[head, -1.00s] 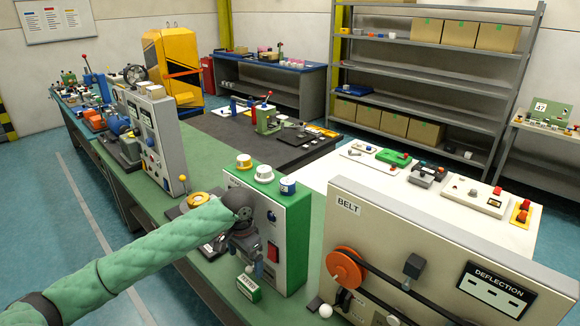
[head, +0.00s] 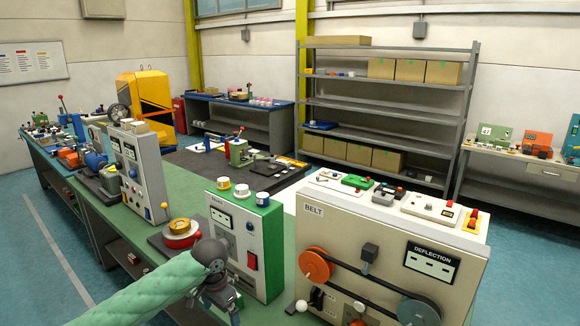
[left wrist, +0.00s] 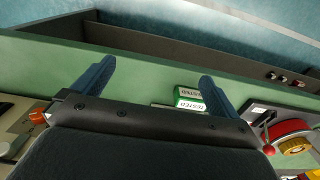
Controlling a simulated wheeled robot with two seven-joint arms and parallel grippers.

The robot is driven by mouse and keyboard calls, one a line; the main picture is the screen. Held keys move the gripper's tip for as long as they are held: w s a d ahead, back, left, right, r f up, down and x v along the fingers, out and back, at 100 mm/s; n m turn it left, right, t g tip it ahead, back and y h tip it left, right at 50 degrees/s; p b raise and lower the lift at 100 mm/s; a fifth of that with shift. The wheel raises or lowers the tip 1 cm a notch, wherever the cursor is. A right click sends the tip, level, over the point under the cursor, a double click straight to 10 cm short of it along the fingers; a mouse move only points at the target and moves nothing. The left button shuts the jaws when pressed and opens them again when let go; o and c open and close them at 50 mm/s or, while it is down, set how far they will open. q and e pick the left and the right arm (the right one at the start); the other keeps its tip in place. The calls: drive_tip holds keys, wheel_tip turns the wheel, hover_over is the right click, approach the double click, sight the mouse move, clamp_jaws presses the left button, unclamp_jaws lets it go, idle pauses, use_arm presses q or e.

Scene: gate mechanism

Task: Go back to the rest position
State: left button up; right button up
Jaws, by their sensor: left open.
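My left gripper (head: 222,298) is at the bottom of the head view, in front of the grey-and-green box (head: 247,238) with knobs on top and a red switch. In the left wrist view its two blue fingers (left wrist: 153,80) are spread apart with nothing held between them. A small green-and-white block marked TESTED (left wrist: 189,103) lies on the green bench near the right finger, apart from it as far as I can tell. My right gripper does not show.
The BELT panel (head: 385,248) with orange and dark pulleys stands right of my left gripper. A red-and-yellow round device (head: 181,233) is just behind it, left of the box. It also shows in the wrist view (left wrist: 292,137). Floor at left is clear.

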use_arm(q)
drive_tip(key=s+d+f+t+h, duration=0.1)
drive_tip(key=s+d+f, duration=0.35)
drive_tip(key=s, duration=0.25)
drive_tip(key=s+d+f+t+h, duration=0.1)
drive_tip(key=s+d+f+h, duration=0.1)
drive_tip(key=s+d+f, duration=0.4)
drive_tip(key=s+a+f+n+t+y, duration=0.1)
drive_tip(key=s+a+f+n, duration=0.15)
drive_tip(key=s+a, duration=0.6)
drive_tip(key=s+a+f+n+y, duration=0.1)
drive_tip(key=s+a+n+y, duration=0.3)
drive_tip(key=s, duration=0.8)
wheel_tip(320, 180, down, 30)
drive_tip(key=w+h+b, duration=0.2)
drive_tip(key=b, duration=0.1)
drive_tip(key=s+f, duration=0.4)
drive_tip(key=f, duration=0.7)
drive_tip(key=s+d+f+g+b, duration=0.1)
drive_tip(key=s+f, duration=0.3)
drive_tip(key=f, duration=0.7)
drive_tip(key=shift+f+m, duration=0.2)
drive_tip(key=shift+m, duration=0.25)
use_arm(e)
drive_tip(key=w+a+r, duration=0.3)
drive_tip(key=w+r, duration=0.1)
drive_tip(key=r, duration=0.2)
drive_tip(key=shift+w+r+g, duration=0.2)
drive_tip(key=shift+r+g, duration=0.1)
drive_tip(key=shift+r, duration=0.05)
